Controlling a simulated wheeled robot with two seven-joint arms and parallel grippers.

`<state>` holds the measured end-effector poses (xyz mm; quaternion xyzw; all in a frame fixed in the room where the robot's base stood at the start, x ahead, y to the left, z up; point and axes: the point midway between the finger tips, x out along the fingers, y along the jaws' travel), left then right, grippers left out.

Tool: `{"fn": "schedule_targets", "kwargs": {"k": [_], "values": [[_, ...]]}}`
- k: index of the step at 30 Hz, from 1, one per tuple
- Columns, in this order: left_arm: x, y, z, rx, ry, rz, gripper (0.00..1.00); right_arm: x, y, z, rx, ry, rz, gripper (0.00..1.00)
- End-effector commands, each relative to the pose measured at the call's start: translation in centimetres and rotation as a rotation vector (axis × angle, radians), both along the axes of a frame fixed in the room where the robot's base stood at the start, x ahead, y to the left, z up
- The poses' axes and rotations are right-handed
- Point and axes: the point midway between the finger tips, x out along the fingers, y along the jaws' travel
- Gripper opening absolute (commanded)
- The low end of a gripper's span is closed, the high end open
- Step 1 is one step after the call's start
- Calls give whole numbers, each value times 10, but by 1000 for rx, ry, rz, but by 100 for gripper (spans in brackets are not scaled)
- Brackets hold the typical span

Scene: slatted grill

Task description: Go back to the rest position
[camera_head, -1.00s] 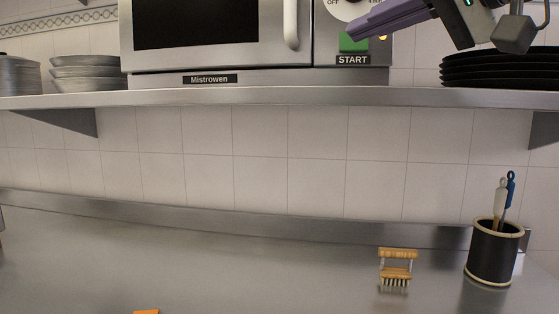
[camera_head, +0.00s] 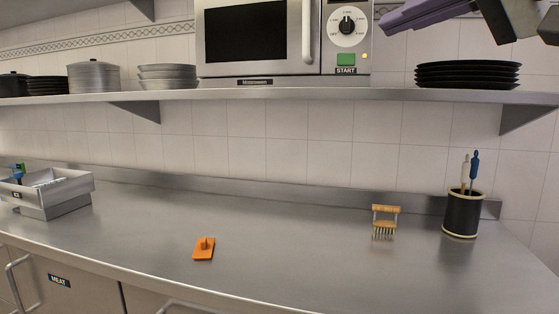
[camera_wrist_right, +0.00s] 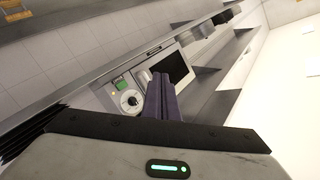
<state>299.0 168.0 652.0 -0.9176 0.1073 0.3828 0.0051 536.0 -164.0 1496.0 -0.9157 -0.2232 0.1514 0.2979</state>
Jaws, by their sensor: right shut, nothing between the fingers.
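My right gripper (camera_head: 402,20) comes in at the top right of the head view, in front of the wall above the shelf. Its purple fingers are shut with nothing between them. The fingers also show in the right wrist view (camera_wrist_right: 160,98), pressed together. The microwave (camera_head: 258,38) stands on the shelf to the left of the gripper, apart from it in the head view. Its green START button (camera_head: 346,59) and its dial are unobstructed. My left gripper is in neither view.
The steel shelf (camera_head: 300,94) bears black plates (camera_head: 468,75), grey plates and pots. On the counter (camera_head: 300,240) are an orange tool (camera_head: 204,248), a wooden brush (camera_head: 384,220), a black utensil holder (camera_head: 462,213) and a metal tray (camera_head: 70,183). The counter's middle is mostly clear.

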Motion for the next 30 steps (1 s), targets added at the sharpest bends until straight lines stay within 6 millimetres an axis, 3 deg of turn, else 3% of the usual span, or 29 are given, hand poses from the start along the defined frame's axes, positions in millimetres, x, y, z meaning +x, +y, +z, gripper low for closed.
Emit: {"fn": "schedule_targets", "kwargs": {"k": [1, 5, 11, 17, 21, 24, 30], "values": [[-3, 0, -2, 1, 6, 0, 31, 6, 13, -16, 31, 46, 35, 0], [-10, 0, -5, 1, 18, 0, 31, 11, 37, -42, 124, 140, 112, 0], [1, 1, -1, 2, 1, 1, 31, 14, 76, -84, 301, 319, 233, 0], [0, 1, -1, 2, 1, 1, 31, 10, 121, -138, 582, 614, 374, 0], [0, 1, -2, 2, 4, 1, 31, 2, 153, -182, 915, 952, 481, 0], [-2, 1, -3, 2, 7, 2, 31, -2, 165, -209, 1187, 1218, 529, 0], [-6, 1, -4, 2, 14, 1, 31, 8, 159, -266, 1781, 1742, 540, 0]]}}
